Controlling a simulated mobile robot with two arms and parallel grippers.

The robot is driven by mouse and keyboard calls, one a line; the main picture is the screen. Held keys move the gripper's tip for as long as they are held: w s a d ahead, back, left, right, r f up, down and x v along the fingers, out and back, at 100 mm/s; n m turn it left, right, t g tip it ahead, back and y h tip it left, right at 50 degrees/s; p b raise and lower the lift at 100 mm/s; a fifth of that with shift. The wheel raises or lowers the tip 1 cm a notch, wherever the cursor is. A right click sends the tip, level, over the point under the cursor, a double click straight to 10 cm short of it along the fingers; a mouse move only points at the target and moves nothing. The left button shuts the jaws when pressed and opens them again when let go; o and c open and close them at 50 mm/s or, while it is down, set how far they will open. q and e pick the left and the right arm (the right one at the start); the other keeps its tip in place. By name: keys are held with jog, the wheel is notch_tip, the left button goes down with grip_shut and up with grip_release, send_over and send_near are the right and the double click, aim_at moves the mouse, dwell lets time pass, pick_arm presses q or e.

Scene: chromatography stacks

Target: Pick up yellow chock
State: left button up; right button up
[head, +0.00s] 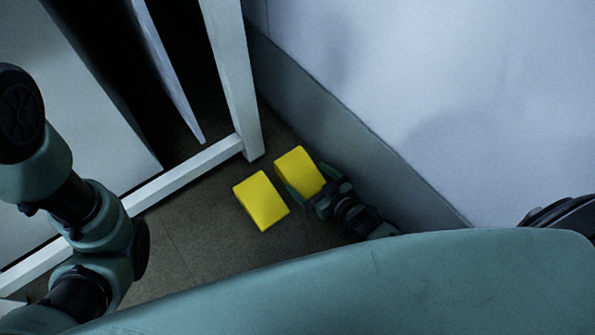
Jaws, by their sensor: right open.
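Two yellow chocks lie on the floor near the corner by the wall. The left chock (261,201) is apart from my gripper. The right chock (299,171) is nearer the wall, a little further back. My right gripper (304,181) is open at the right chock, with its fingers along the chock's sides. I cannot tell whether the fingers touch it. My left arm shows at the left edge, but its gripper is out of view.
A white frame (233,80) with a low rail (188,172) stands to the left of the chocks. A wall (430,90) with a grey skirting (345,125) runs along the right. Bare floor (190,235) lies in front of the rail.

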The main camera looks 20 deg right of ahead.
aim_at(301, 172)
jog(key=b+x, duration=0.3)
jog(key=x, duration=0.1)
jog(key=shift+w+a+r+b, duration=0.1)
jog(key=shift+w+a+b, duration=0.1)
jog(key=shift+b, duration=0.2)
jog(key=shift+w+a+b, duration=0.1)
jog(key=shift+w+b, duration=0.2)
jog(key=shift+w, duration=0.15)
jog(key=c, duration=1.5)
jog(key=shift+r, duration=0.15)
